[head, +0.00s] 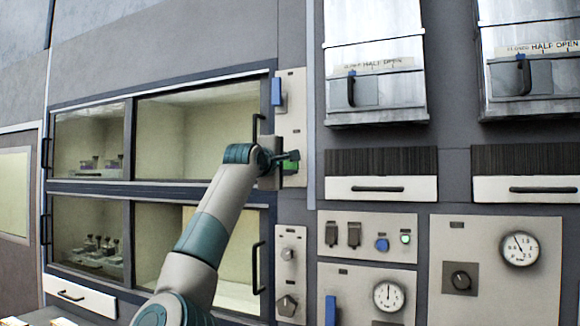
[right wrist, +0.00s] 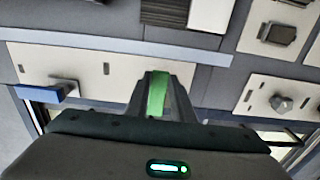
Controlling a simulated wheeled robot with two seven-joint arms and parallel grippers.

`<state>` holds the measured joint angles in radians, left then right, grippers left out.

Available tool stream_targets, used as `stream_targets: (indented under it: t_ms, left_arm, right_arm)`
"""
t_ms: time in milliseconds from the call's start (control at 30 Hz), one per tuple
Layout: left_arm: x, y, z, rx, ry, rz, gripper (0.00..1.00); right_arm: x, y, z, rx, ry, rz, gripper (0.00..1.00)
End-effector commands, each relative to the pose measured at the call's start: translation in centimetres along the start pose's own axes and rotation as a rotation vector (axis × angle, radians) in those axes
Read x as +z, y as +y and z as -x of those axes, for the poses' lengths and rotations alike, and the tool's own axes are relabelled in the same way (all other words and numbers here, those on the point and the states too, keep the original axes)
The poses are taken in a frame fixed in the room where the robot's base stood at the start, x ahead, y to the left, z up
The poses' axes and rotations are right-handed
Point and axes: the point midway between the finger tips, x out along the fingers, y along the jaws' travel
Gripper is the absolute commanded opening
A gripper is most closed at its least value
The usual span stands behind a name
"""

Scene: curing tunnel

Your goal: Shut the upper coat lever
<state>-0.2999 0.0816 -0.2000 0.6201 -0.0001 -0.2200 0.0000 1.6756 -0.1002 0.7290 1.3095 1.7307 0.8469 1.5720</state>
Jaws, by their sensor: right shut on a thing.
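The upper narrow control panel (head: 292,122) stands right of the glass-fronted chambers. It carries a blue lever (head: 277,92) near its top and a green lever (head: 290,167) near its bottom. I cannot read which of them is labelled coat. My right gripper (head: 288,158) is at the bottom of this panel, shut on the green lever, which also shows between the fingers in the right wrist view (right wrist: 157,93). The blue lever (right wrist: 55,92) is apart from the gripper there. The gripper partly hides the green lever in the head view. My left gripper is not in view.
A dark vertical door handle (head: 256,127) stands close left of my right gripper. A lower panel with knobs (head: 287,303) lies beneath. Half-open labelled hoppers (head: 375,60), drawers (head: 380,189) and gauges (head: 388,296) fill the right side.

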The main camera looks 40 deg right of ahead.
Motion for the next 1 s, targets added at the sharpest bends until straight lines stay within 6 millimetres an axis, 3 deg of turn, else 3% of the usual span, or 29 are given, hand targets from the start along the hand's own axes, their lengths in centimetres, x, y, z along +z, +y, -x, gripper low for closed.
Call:
stream_targets:
  t_ms: [300, 333, 400, 767, 1000]
  left_arm:
    - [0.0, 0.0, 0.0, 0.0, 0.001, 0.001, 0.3]
    - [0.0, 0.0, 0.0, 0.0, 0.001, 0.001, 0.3]
    - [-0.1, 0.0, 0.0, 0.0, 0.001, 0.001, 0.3]
    - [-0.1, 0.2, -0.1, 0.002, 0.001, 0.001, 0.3]
    - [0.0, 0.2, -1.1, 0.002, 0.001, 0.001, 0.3]
  right_arm:
    - [0.0, -0.2, 0.0, -0.004, -0.001, -0.003, 0.0]
    - [0.0, -0.2, -0.1, -0.004, -0.001, -0.003, 0.29]
    - [0.0, -0.2, 0.0, -0.004, -0.001, -0.003, 0.41]
    - [0.0, -0.1, 0.1, -0.002, 0.0, -0.002, 0.41]
    - [-0.1, -0.3, 1.9, -0.001, 0.001, -0.002, 0.41]
